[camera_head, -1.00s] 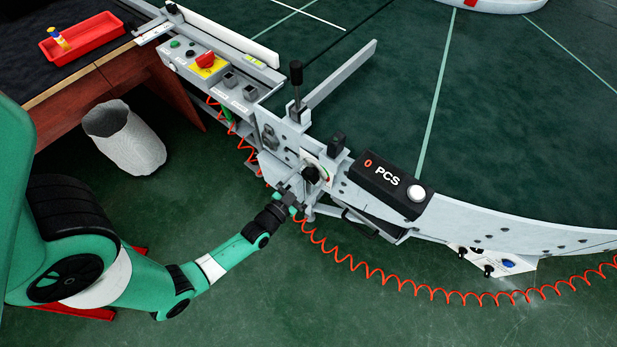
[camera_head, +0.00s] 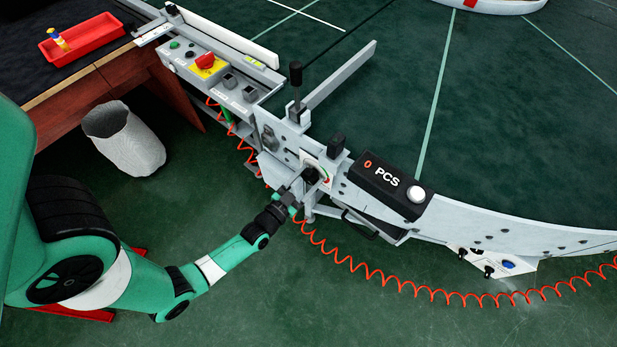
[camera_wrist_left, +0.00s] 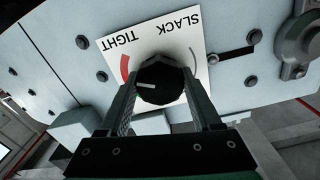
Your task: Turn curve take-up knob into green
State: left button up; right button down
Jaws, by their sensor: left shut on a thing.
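The black take-up knob (camera_head: 311,175) sits on a white dial plate (camera_head: 324,166) on the curved conveyor's side. In the left wrist view the knob (camera_wrist_left: 163,84) has a white pointer mark aimed to the picture's left. The plate (camera_wrist_left: 188,38) reads SLACK and TIGHT upside down, with a red arc at the TIGHT side and a thin grey arc at the SLACK side. My left gripper (camera_wrist_left: 160,95) is shut on the knob, one finger on each side. My right gripper is not in view.
A black PCS counter box (camera_head: 390,182) sits right of the knob. A coiled orange hose (camera_head: 400,287) hangs below the conveyor. A control box (camera_head: 205,72) with a red switch is at upper left. A grey bin (camera_head: 130,140) stands on the floor.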

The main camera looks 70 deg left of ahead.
pick_arm(q)
jog(key=n+b, duration=0.1)
jog(key=n, duration=0.5)
jog(key=shift+f+n, duration=0.1)
jog(key=shift+n, duration=0.3)
jog(key=n+b, duration=0.2)
jog(key=n, duration=0.2)
jog(key=shift+n+b, duration=0.4)
jog(key=shift+n, duration=1.3)
jog(key=o, duration=1.4)
jog(key=shift+c, duration=0.2)
jog(key=shift+s, duration=0.1)
